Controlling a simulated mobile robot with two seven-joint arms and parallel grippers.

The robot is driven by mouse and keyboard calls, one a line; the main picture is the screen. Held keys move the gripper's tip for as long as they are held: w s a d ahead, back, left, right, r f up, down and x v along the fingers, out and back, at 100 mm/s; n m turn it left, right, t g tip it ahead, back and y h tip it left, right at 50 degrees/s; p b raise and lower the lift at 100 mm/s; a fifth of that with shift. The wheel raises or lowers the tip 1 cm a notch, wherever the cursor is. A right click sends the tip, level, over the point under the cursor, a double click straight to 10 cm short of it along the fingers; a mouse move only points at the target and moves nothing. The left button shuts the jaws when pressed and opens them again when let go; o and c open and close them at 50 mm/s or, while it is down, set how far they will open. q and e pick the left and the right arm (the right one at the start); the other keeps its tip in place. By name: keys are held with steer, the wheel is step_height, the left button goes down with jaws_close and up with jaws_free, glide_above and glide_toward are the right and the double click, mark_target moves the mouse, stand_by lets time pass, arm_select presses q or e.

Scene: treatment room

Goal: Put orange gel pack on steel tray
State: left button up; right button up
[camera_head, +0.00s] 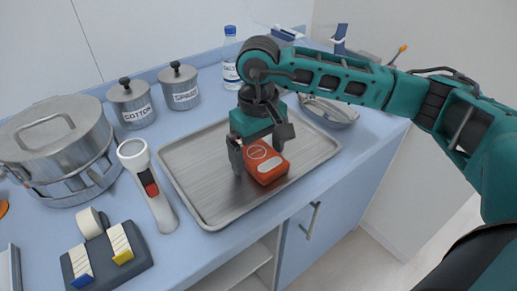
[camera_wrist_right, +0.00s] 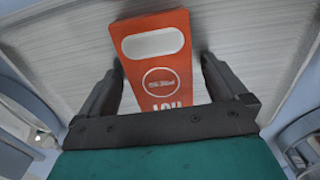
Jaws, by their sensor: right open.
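The orange gel pack (camera_head: 266,166) has a white label patch and lies on the steel tray (camera_head: 196,196), towards the tray's right half. My right gripper (camera_head: 257,158) reaches down over the tray with its fingers on either side of the gel pack. In the right wrist view the gel pack (camera_wrist_right: 158,62) sits between the two open fingers (camera_wrist_right: 160,85), with a small gap visible at the right finger. The steel tray (camera_wrist_right: 245,40) fills the background there. My left gripper is in neither view.
A large pot (camera_head: 55,150), two lidded canisters (camera_head: 131,103) and a water bottle (camera_head: 231,62) stand behind and left. A metal dish (camera_head: 328,110) is at the tray's far right. A dark block holder (camera_head: 107,256) sits front left.

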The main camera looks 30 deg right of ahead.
mark_target(258, 153)
steer(key=shift+r+p, duration=0.3)
steer(key=shift+p, duration=0.05)
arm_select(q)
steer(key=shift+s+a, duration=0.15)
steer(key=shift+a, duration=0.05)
arm_select(e)
step_height(258, 153, up, 12)
steer(key=shift+f, duration=0.15)
stand_by(0.4)
